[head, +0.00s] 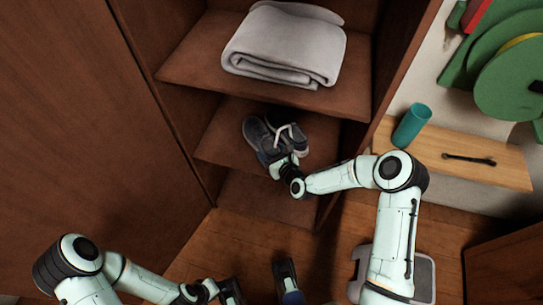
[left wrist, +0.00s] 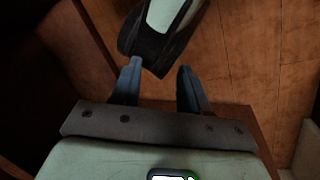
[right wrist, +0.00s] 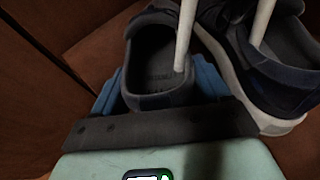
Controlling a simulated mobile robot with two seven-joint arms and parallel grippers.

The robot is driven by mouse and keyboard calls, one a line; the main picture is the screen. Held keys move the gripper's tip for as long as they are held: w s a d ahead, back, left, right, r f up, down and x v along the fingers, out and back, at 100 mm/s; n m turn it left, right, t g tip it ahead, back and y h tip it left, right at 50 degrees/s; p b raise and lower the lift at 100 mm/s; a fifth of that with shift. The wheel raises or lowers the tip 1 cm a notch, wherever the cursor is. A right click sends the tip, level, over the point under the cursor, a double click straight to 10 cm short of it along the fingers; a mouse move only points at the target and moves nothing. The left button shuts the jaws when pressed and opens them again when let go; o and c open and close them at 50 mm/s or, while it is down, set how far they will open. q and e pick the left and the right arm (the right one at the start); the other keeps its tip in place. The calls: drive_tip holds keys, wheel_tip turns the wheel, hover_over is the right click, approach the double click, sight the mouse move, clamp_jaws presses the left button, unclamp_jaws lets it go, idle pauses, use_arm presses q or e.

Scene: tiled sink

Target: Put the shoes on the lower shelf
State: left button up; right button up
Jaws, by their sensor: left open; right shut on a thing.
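A pair of dark grey-blue shoes with pale laces sits side by side on the shelf below the towel. The left shoe (head: 257,133) has its heel between the fingers of my right gripper (head: 278,160), which is shut on it. That shoe also shows in the right wrist view (right wrist: 155,65). The right shoe (right wrist: 270,75), with a white sole edge, stands beside it, touching or nearly so. The shoe shelf (head: 220,145) has bare wood to the left of the shoes. My left gripper (left wrist: 160,88) is open and empty, low over the floor.
A folded grey towel (head: 285,45) lies on the shelf above. The cabinet's bottom compartment (head: 250,200) looks empty. A teal cup (head: 412,125) stands on a wooden ledge at right. A dark part with a pale panel (left wrist: 165,30) lies just beyond my left fingertips; I cannot tell what it is.

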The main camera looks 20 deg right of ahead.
wheel_tip(320, 180, down, 2)
drive_tip(key=shift+f, duration=0.15)
drive_tip(key=o, duration=1.5)
drive_tip(key=shift+f, duration=0.1)
drive_tip(key=shift+o, duration=0.2)
drive_tip(key=p+v, duration=0.2)
drive_tip(key=v, duration=1)
drive_tip(key=s+a+f+n+g+y, duration=0.1)
drive_tip(key=s+a+f+n+g, duration=0.55)
drive_tip(key=s+f+n, duration=0.55)
use_arm(q)
drive_tip(key=s+r, duration=0.1)
drive_tip(key=s+d+r+g, duration=0.1)
drive_tip(key=shift+s+d+r, duration=0.15)
drive_tip(key=shift+s, duration=0.2)
use_arm(e)
drive_tip(key=s+f+n+g, duration=0.3)
drive_tip(key=s+n+g, duration=0.4)
drive_tip(key=s+n, duration=0.8)
drive_tip(key=shift+s+a+f+n+g, duration=0.2)
drive_tip(key=shift+a+n+g, duration=0.15)
drive_tip(key=shift+n, duration=0.85)
